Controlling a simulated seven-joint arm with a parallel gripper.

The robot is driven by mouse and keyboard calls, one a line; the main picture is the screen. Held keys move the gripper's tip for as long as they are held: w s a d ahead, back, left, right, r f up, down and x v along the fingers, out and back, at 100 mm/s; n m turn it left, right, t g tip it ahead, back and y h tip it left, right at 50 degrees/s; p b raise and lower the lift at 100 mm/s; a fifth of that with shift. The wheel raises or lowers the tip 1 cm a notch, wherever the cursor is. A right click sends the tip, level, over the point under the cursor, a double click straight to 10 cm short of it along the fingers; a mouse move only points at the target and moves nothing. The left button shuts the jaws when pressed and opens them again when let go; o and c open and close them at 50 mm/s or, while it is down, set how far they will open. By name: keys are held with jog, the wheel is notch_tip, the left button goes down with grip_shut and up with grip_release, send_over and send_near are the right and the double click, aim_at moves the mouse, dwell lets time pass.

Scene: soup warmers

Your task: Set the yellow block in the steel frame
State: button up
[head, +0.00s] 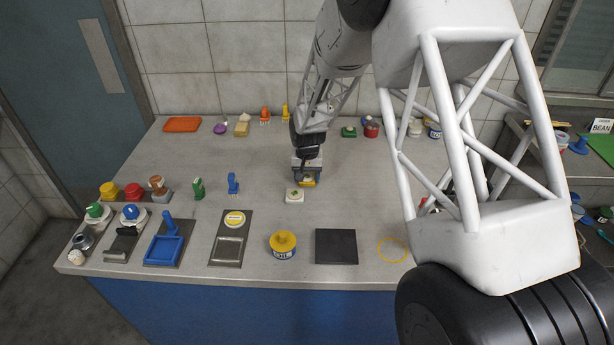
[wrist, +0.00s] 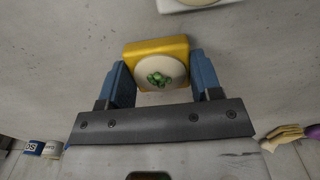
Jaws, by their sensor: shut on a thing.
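The yellow block (wrist: 138,49) has a pale round top with a green pattern. In the wrist view it sits between the two blue fingers of my gripper (wrist: 161,82), which are shut on it. In the head view the yellow block (head: 308,184) shows just below my gripper (head: 306,177), mid-table; whether it touches the table I cannot tell. The steel frame (head: 228,263), a grey rectangular tray with a yellow round label at its far end, lies at the front of the table, left of and nearer than my gripper. Its inside looks empty.
A white block (head: 295,196) with a green-marked top lies just in front of the yellow block. A blue upright piece (head: 233,183) stands behind the steel frame.

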aim_at(307, 177)
jog(key=shift+f, duration=0.1)
jog(key=o, duration=0.9)
notch_tip(307, 177, up, 12)
jog(key=shift+r, duration=0.1)
dwell(1.0)
